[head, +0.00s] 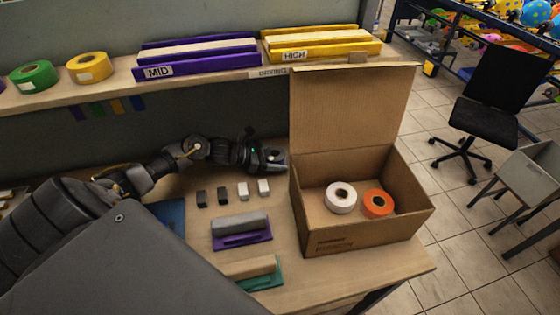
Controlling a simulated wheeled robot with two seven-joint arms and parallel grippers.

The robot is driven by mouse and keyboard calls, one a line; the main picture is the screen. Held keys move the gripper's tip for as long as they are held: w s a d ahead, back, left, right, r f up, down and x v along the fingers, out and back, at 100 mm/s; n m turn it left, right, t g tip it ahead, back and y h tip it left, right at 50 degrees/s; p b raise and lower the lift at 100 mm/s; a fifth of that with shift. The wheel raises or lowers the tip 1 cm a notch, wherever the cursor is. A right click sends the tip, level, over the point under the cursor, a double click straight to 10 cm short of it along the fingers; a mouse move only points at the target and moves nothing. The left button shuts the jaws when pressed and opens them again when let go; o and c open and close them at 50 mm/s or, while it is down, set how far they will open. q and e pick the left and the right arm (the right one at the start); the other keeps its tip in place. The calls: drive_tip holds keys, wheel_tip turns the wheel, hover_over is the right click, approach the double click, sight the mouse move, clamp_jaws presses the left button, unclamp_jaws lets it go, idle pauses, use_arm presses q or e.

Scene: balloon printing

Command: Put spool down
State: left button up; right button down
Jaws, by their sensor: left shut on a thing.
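A cardboard box (345,244) stands open on the table, its rear flap raised. Inside it a white spool (341,197) and an orange spool (378,204) lie flat side by side, apart from any gripper. My left gripper (278,159) is just outside the box's left rear corner, low over the table. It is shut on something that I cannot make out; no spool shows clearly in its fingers. A green spool (34,77) and a yellow spool (88,68) lie on the shelf at the upper left. My right gripper is not in view.
Several small dark and white blocks (243,189) stand in a row in front of the arm. A grey-topped purple piece (240,232) and a green one (262,275) lie nearer. The shelf (120,85) holds a purple MID rack (200,56) and a yellow HIGH rack (320,43).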

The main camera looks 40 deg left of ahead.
use_arm(q)
drive_tip(key=shift+w+f, duration=0.1)
drive_tip(key=shift+f, duration=0.55)
drive_tip(key=shift+d, duration=0.1)
drive_tip(key=shift+f, duration=0.1)
drive_tip(key=o, duration=1)
drive_tip(key=shift+c, duration=0.2)
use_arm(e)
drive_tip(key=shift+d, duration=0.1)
